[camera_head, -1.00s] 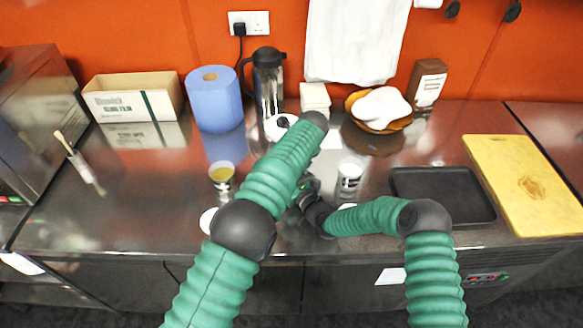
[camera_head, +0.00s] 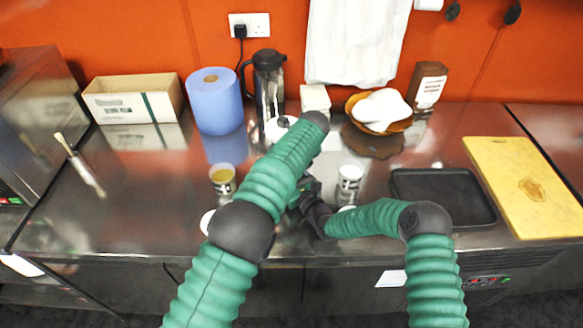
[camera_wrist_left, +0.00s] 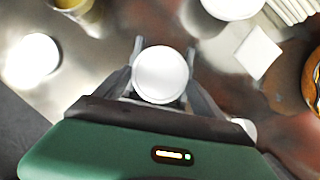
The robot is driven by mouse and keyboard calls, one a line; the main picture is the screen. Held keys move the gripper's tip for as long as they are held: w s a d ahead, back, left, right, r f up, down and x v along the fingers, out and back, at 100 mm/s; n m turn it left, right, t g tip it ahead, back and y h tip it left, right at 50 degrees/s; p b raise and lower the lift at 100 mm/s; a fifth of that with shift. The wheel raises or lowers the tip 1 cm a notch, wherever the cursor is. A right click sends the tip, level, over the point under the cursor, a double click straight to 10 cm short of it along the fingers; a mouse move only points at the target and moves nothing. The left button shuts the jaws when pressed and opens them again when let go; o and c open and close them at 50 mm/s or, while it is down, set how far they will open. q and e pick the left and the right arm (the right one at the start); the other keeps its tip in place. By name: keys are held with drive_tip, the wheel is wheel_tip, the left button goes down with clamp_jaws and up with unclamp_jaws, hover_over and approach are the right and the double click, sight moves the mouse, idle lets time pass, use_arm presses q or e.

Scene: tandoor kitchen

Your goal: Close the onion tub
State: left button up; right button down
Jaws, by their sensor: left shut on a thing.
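My left gripper (camera_wrist_left: 160,80) is shut on a white round lid-like piece (camera_wrist_left: 160,72), with a finger on either side. In the head view my left arm hides this gripper and piece. I cannot tell whether a tub is under the piece. A tub with yellowish contents (camera_head: 222,178) stands open, left of my left arm. A white tub with a dark label (camera_head: 349,182) stands on the right. I cannot tell which tub holds onion. A white disc (camera_head: 207,222) lies on the counter near the front. My right gripper (camera_head: 307,192) is beside my left forearm, its jaws unclear.
A black tray (camera_head: 442,196) and yellow board (camera_head: 530,190) lie at right. At the back stand a box (camera_head: 133,97), blue roll (camera_head: 214,100), flask (camera_head: 268,80), orange bowl (camera_head: 378,112) and brown packet (camera_head: 427,85). The counter's left part is mostly clear.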

use_arm(q)
drive_tip(key=shift+s+a+f, duration=0.1)
drive_tip(key=shift+a+f, duration=0.05)
drive_tip(key=shift+f, duration=0.8)
idle(0.6)
drive_tip(key=shift+r, duration=0.45)
drive_tip(key=shift+r, duration=0.6)
drive_tip(key=shift+f, duration=0.65)
idle(0.8)
